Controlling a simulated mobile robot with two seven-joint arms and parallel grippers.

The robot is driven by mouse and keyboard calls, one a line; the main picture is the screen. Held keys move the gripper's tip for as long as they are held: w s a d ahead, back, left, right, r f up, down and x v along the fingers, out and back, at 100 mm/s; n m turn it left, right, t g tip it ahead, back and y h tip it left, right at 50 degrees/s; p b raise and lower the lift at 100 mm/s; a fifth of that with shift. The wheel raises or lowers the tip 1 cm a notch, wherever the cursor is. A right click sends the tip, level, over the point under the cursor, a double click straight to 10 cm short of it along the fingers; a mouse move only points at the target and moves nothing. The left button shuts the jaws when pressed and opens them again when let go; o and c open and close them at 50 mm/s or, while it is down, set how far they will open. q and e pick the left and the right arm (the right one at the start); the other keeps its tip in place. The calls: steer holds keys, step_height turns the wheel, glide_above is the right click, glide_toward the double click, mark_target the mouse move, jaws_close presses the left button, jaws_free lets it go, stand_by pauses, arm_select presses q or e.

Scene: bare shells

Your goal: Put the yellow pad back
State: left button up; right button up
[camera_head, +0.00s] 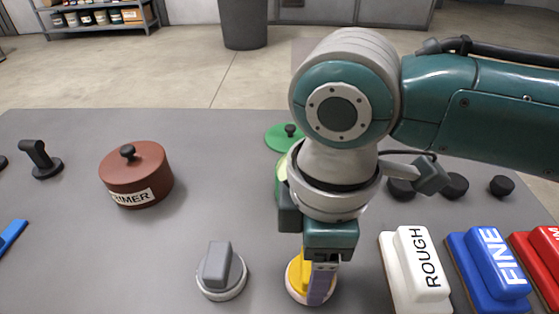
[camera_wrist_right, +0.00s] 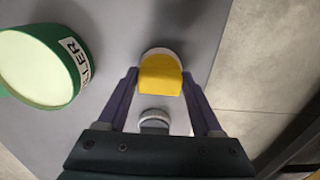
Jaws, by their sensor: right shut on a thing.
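The yellow pad (camera_head: 297,272) has a yellow grip on a round pale base, low in the centre of the head view. It also shows between the fingers in the right wrist view (camera_wrist_right: 160,76). My right gripper (camera_head: 318,284) is over it and shut on its yellow grip, one purple finger in front. The pad looks upright, at or just above the grey table; I cannot tell whether it touches. My left gripper is not in view.
A grey pad (camera_head: 218,267) stands just left. A brown primer can (camera_head: 137,177) is further left. A green filler can (camera_wrist_right: 38,66) stands behind, partly hidden by my arm. White "ROUGH" (camera_head: 412,268), blue "FINE" (camera_head: 489,268) and red (camera_head: 545,262) blocks line the right.

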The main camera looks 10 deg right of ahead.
steer(key=o, duration=1.2)
step_height(320, 180, up, 11)
steer(key=p, duration=0.4)
steer(key=s+a+m+y, duration=0.1)
steer(key=s+a+y, duration=0.1)
steer(key=s+a, duration=0.15)
steer(key=s+d+f+m+t+h, duration=0.1)
steer(key=s+d+f+m+t, duration=0.1)
steer(key=s+d+m, duration=0.6)
steer(key=d+m+t, duration=0.1)
steer(key=d+m, duration=0.2)
steer(key=d, duration=0.1)
steer(key=shift+s+d+f+m+t+h, duration=0.3)
steer(key=shift+s+d+f+m+h, duration=0.05)
steer(key=shift+m+h, duration=0.05)
